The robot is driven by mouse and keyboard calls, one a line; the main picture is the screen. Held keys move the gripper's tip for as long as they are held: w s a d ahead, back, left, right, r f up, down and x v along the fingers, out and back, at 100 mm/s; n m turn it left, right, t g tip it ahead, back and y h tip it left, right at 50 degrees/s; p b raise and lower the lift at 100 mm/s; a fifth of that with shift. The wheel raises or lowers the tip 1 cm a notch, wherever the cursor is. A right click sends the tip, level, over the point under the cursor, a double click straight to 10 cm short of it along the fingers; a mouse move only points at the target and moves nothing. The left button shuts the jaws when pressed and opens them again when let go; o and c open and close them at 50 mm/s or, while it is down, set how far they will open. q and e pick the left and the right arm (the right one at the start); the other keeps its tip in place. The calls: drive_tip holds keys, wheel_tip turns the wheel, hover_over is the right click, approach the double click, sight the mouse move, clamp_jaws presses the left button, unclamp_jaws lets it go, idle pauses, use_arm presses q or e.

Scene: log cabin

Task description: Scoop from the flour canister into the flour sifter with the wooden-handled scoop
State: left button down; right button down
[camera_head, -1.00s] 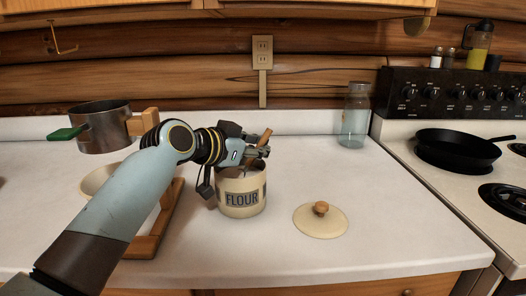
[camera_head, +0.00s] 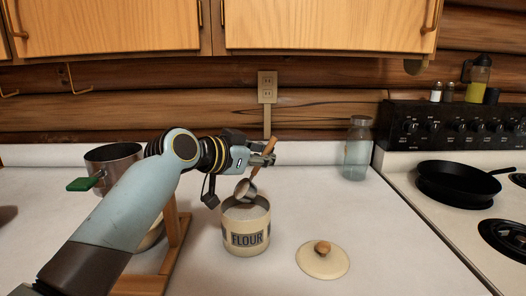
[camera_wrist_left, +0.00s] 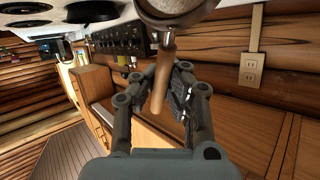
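The flour canister (camera_head: 246,238) is a cream, open pot labelled FLOUR on the counter. My left gripper (camera_head: 262,154) is above it, shut on the wooden handle of the scoop (camera_head: 245,189). The scoop's metal bowl hangs at the canister's mouth, near the rim; I cannot tell what is in it. In the left wrist view the wooden handle (camera_wrist_left: 162,78) runs between the fingers. The metal flour sifter (camera_head: 112,160) with a green grip is at the left, partly hidden by my left arm. My right gripper is not in view.
The canister lid (camera_head: 322,262) with a wooden knob lies right of the canister. A wooden stand (camera_head: 172,240) and a bowl are partly behind my arm. A glass jar (camera_head: 357,150) stands at the back, and a black pan (camera_head: 455,183) is on the stove.

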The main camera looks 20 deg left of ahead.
use_arm(q)
drive_tip(key=w+d+f+g+y+p, duration=0.1)
drive_tip(key=g+y+p, duration=0.1)
drive_tip(key=p, duration=0.2)
drive_tip(key=f+m+g+y+p, duration=0.1)
drive_tip(key=g+y+p, duration=0.1)
drive_tip(key=p, duration=0.2)
drive_tip(key=w+d+f+m+g+y+p, duration=0.1)
drive_tip(key=g+p, duration=0.2)
drive_tip(key=p, duration=0.2)
drive_tip(key=shift+w+d+y, duration=0.3)
drive_tip(key=shift+d+y, duration=0.05)
drive_tip(key=shift+y, duration=0.05)
idle(0.5)
